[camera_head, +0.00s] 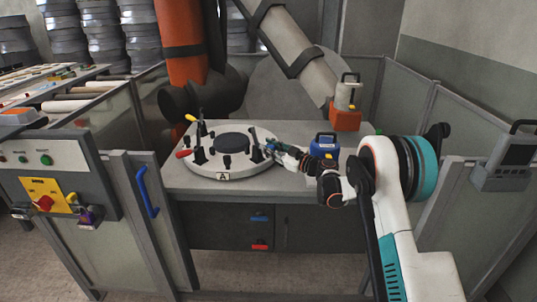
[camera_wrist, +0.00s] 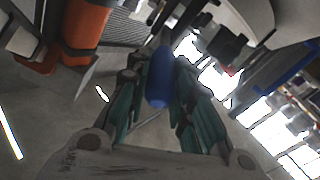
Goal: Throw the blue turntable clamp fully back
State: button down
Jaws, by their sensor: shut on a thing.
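The blue clamp handle (camera_wrist: 160,78) stands between my gripper's fingers in the wrist view, and the fingers are closed on it. My gripper (camera_wrist: 160,85) also shows in the head view (camera_head: 274,148), at the right side of the white turntable (camera_head: 205,168). The blue clamp's base (camera_head: 257,153) stands on the turntable's right part; its handle is mostly hidden by the gripper there. A red-handled clamp (camera_head: 183,153) and a yellow-handled clamp (camera_head: 191,118) stand on the turntable's left side. A dark disc (camera_head: 231,142) lies in the middle, with an "A" label in front.
A blue box-like device (camera_head: 323,148) stands on the table just right of my gripper. An orange-based unit (camera_head: 346,110) is behind it. A large orange and grey robot arm (camera_head: 180,40) rises behind the turntable. Fence panels (camera_head: 460,130) and a control panel (camera_head: 45,160) flank the table.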

jog(key=shift+s+d+f+t+y+b, duration=0.1)
jog(key=shift+f+t+y+b, duration=0.2)
jog(key=shift+f+y, duration=0.1)
jog(key=shift+s+d+f+t+y+b, duration=0.1)
jog(key=shift+f+t+y+b, duration=0.1)
jog(key=shift+f+t+y, duration=0.15)
jog(key=c, duration=1.4)
grip_release()
jog(key=shift+f, duration=0.1)
jog(key=shift+w, duration=0.1)
notch_tip(320, 180, up, 10)
jog(key=shift+r, duration=0.1)
